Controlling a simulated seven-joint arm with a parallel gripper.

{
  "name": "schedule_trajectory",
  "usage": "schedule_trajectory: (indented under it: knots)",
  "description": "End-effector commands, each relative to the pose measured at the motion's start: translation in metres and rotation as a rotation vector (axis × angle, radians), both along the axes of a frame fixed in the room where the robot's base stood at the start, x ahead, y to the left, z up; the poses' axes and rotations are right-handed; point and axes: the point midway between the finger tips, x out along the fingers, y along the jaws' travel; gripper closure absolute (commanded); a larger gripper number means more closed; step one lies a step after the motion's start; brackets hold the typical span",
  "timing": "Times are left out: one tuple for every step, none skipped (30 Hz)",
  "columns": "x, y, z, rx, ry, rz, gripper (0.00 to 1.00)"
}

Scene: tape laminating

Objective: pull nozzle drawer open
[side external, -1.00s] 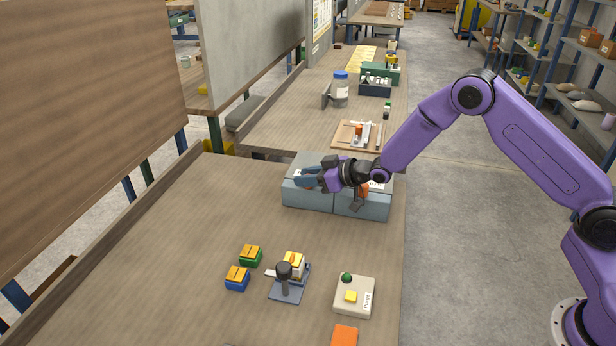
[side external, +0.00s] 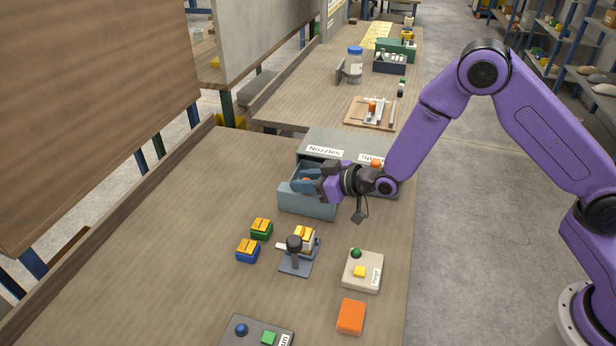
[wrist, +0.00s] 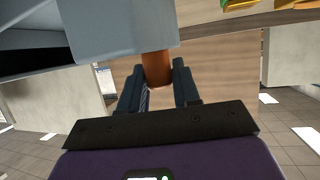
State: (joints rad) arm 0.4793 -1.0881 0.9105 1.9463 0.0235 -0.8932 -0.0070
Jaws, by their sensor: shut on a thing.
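The nozzle drawer (side external: 307,203) is a grey-blue drawer in the left half of a grey cabinet (side external: 345,141) whose top label reads "Nozzles". It stands pulled out from the cabinet, with a dark gap showing behind its front. In the wrist view the drawer front (wrist: 115,30) fills the upper left, with an orange-brown handle (wrist: 156,67) sticking out of it. My gripper (side external: 300,183) is at the drawer front, its fingers (wrist: 158,84) shut on the handle from both sides. In the side view the fingers hide most of the handle.
The right cabinet half, labelled as a second drawer, is partly behind my arm. On the bench in front stand green (side external: 261,228) and blue (side external: 248,250) blocks with orange tops, a small press (side external: 297,255), a beige button box (side external: 363,271) and an orange block (side external: 351,316). The bench's left side is clear.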

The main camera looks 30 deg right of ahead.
Motion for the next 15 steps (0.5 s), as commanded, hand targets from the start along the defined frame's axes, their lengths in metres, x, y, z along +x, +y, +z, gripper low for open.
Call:
schedule_trajectory:
  knots:
    - [0.0001,0.0002,0.0002,-0.001,-0.002,0.002,1.00]
    - [0.0001,0.0002,0.0003,-0.001,-0.002,0.002,1.00]
    - [0.0002,0.0000,0.0002,-0.001,-0.002,0.002,0.55]
    - [0.0003,0.0000,0.0003,-0.001,-0.002,0.002,0.47]
    - [0.0003,0.0000,0.0003,-0.001,-0.002,0.002,0.47]
    - [0.0004,-0.0002,0.0002,-0.001,-0.002,0.002,0.47]
    - [0.0004,-0.0002,0.0002,-0.001,-0.002,0.001,0.47]
    - [0.0005,-0.0003,0.0002,0.000,-0.001,0.000,0.47]
    - [0.0005,-0.0004,0.0002,0.000,-0.001,0.000,0.47]
    - [0.0005,-0.0004,0.0002,0.000,-0.001,0.000,0.47]
    - [0.0005,-0.0005,0.0001,0.000,-0.001,0.000,0.47]
    - [0.0005,-0.0005,0.0002,-0.001,-0.001,0.000,0.47]
    - [0.0003,-0.0008,0.0003,-0.001,-0.001,0.000,0.47]
    - [-0.0003,-0.0011,0.0006,-0.001,-0.001,0.000,0.47]
    - [-0.0013,-0.0018,0.0012,0.000,0.000,0.000,0.47]
